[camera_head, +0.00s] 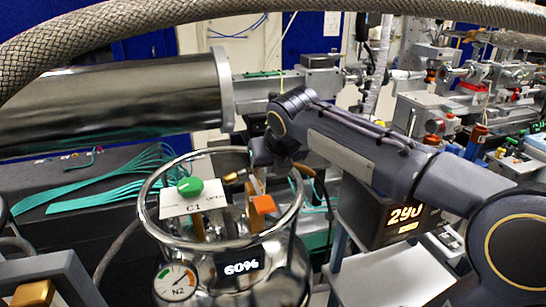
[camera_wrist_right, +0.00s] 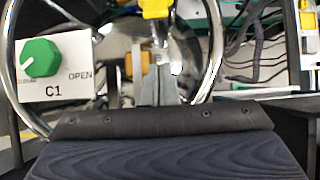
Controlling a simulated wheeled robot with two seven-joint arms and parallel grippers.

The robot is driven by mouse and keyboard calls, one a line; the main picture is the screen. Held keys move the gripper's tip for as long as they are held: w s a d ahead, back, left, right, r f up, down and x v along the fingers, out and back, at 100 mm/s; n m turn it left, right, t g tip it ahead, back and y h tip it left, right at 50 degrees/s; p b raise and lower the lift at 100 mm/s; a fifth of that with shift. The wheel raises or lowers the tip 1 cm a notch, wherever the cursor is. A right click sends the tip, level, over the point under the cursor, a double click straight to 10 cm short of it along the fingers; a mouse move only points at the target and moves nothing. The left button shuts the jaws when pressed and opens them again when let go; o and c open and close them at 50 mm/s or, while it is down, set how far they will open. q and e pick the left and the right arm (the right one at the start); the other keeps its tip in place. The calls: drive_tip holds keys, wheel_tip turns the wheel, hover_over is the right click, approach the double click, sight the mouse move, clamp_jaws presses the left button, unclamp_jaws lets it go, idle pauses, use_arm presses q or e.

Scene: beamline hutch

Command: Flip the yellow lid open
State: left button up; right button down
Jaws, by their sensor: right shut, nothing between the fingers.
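I cannot make out a yellow lid for certain. A yellow part (camera_wrist_right: 155,8) shows at the top edge of the right wrist view, cut off by the frame. In the head view a yellow-orange block (camera_head: 35,294) sits at the bottom left corner on a grey device. My right gripper (camera_wrist_right: 158,82) is shut and empty, pointing into the ring of the steel vessel. In the head view its wrist is over the vessel's ring and the fingers are mostly hidden. My left gripper is not in view.
The steel dewar (camera_head: 275,275) has a ring handle (camera_head: 160,232), an orange block (camera_head: 262,204), a green knob (camera_head: 189,188) on a C1 plate and an N2 gauge (camera_head: 176,281). A display box (camera_head: 385,222) stands right. A braided hose (camera_head: 90,35) crosses the top.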

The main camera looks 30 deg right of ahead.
drive_tip(key=shift+w+d+f+p, duration=0.15)
drive_tip(key=shift+w+p, duration=0.25)
drive_tip(key=shift+w, duration=0.4)
drive_tip(key=shift+w+d+f+p, duration=0.1)
drive_tip(key=shift+w+d+p, duration=0.2)
drive_tip(key=shift+w, duration=0.55)
drive_tip(key=shift+w+d+f+p, duration=0.15)
drive_tip(key=shift+w+p, duration=0.3)
drive_tip(key=shift+w, duration=0.35)
drive_tip(key=shift+a+r, duration=0.1)
